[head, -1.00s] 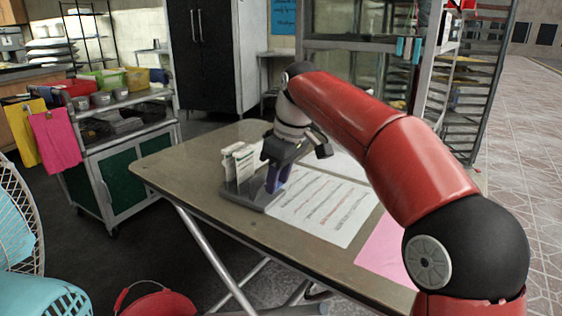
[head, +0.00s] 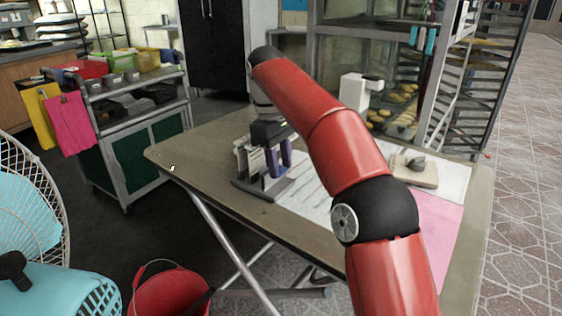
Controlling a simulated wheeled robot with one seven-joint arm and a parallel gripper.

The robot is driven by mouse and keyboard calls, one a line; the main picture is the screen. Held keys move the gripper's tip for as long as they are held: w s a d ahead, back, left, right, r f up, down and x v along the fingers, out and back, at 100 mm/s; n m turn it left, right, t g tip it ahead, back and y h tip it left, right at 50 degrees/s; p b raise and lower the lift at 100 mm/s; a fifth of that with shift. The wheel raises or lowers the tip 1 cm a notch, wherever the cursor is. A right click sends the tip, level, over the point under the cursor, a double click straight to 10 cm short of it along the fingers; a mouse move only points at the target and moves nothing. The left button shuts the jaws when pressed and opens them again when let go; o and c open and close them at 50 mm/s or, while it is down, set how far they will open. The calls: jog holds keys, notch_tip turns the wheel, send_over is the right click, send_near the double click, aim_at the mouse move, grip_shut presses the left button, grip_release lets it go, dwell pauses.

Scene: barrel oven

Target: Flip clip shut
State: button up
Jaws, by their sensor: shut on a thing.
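My gripper (head: 279,161) points down over the near left part of the table, with two purple fingers under a dark palm. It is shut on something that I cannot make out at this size. Right beside and below it is a grey stand (head: 262,190) holding white upright packets (head: 246,157), partly hidden by my gripper and arm. I cannot make out a clip as a separate thing, and so cannot tell whether it is open or shut.
The table (head: 195,160) also bears printed sheets, a pink sheet (head: 433,220), a board with a dark knob (head: 415,170) and a white device (head: 360,92). A red bucket (head: 168,297) and a fan (head: 35,200) stand at front left. A cart (head: 140,160) stands behind left.

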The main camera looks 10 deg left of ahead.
jog(key=o, duration=1)
jog(key=shift+d, duration=0.1)
